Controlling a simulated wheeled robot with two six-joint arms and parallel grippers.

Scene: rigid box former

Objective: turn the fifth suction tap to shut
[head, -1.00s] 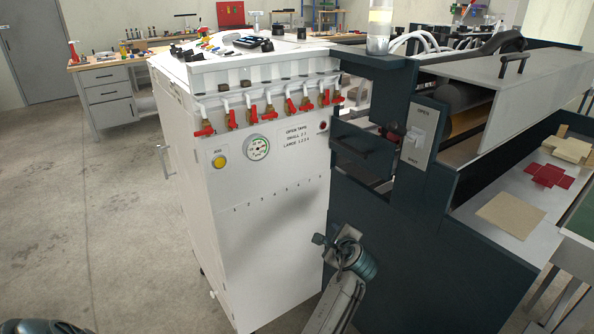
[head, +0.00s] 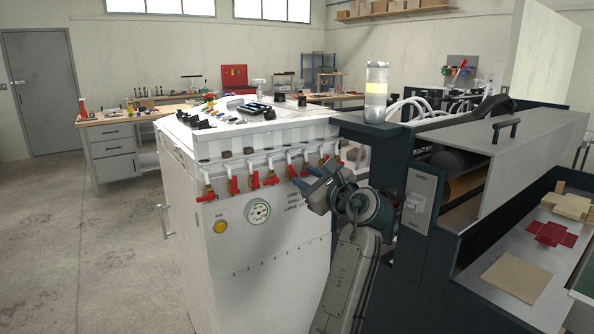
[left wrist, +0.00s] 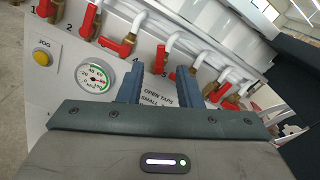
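A row of red-handled suction taps on brass bodies runs along the top of the white cabinet (head: 265,285). The fifth tap (head: 292,170) is just left of and above my left gripper (head: 313,179) in the head view. The fourth tap (left wrist: 160,58) shows between the two fingers. My left gripper (left wrist: 158,78) is open and empty, facing the panel; I see no contact with a tap. My right gripper is out of view.
A pressure gauge (head: 258,211) and yellow jog button (head: 221,227) sit below the taps. Neighbouring taps stand close on both sides. The dark machine frame (head: 425,240) rises at right of the cabinet. Small black parts (head: 252,108) lie on the cabinet top.

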